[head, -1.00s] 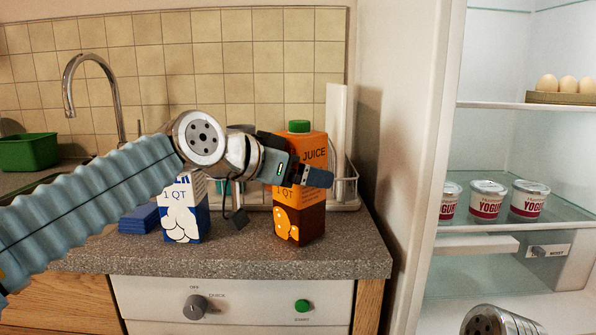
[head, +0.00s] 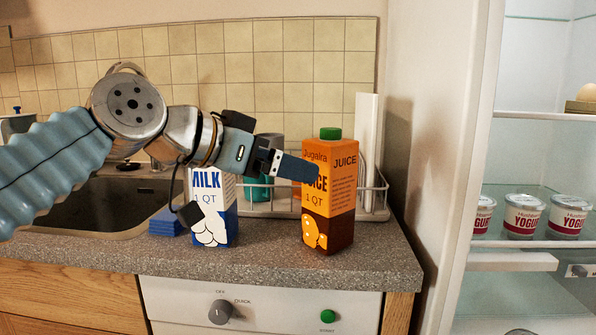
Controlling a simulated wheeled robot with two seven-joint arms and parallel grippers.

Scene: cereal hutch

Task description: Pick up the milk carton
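The milk carton (head: 212,216) is white and blue and stands upright on the grey counter, left of the juice carton. My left arm crosses in front of it and hides its top. My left gripper (head: 300,168) is to the right of the milk carton and above its middle in the picture, pointing right. It overlaps the left face of the juice carton in the picture; I cannot tell whether they touch. Its fingers show side-on, so their opening is unclear. The milk carton stands apart from the fingers. My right gripper is not in view.
An orange and brown juice carton (head: 330,200) with a green cap stands upright to the right. A dish rack (head: 375,202) is behind it. Blue sponges or cloths (head: 167,222) lie left of the milk. A sink (head: 95,205) is at left, an open fridge with yogurt cups (head: 524,216) at right.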

